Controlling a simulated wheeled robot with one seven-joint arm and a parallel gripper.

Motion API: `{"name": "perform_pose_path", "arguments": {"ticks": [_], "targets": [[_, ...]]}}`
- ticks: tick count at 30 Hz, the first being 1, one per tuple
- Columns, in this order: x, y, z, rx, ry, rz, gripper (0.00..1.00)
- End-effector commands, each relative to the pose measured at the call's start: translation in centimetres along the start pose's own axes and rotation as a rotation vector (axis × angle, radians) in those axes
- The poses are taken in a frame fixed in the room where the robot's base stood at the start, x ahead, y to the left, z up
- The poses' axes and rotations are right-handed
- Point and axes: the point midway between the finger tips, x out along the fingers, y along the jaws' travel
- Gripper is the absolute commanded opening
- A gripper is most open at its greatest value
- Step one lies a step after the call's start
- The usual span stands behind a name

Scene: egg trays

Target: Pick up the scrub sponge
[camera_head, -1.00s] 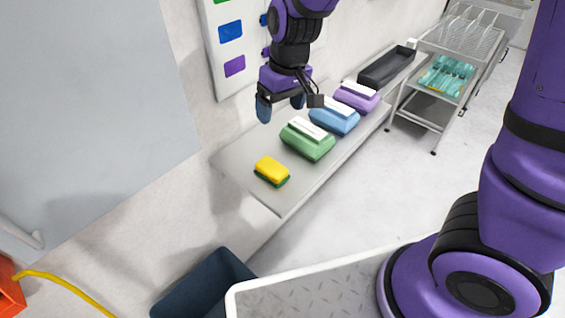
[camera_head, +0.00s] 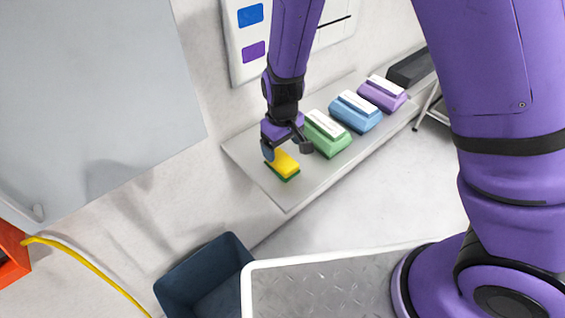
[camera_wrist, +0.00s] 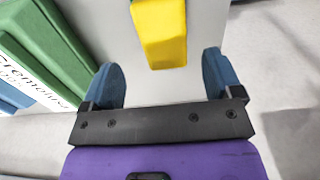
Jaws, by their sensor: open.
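The scrub sponge (camera_head: 285,163), yellow on top with a green scouring layer below, lies near the left front end of the grey wall shelf (camera_head: 287,196). In the wrist view the yellow sponge (camera_wrist: 160,32) shows at the top middle, ahead of and between the two blue fingers. My gripper (camera_head: 287,151) is above the sponge in the head view and hides part of its upper left. In the wrist view my gripper (camera_wrist: 164,78) is open, its fingers apart with nothing between the tips. I cannot tell whether a finger touches the sponge.
A green pack (camera_head: 327,139) lies close behind the sponge, also at left in the wrist view (camera_wrist: 45,50). Blue (camera_head: 357,116) and purple (camera_head: 384,97) packs follow along the shelf. A dark blue bin (camera_head: 187,280) stands below. The shelf's front end is clear.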

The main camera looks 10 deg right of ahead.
Motion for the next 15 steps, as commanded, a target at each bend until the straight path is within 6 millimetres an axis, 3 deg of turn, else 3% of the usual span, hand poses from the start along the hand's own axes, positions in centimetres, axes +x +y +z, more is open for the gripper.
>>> {"name": "perform_pose_path", "arguments": {"ticks": [15], "targets": [[5.2, -0.5, 0.4, 0.000, -0.002, 0.000, 0.85]]}}
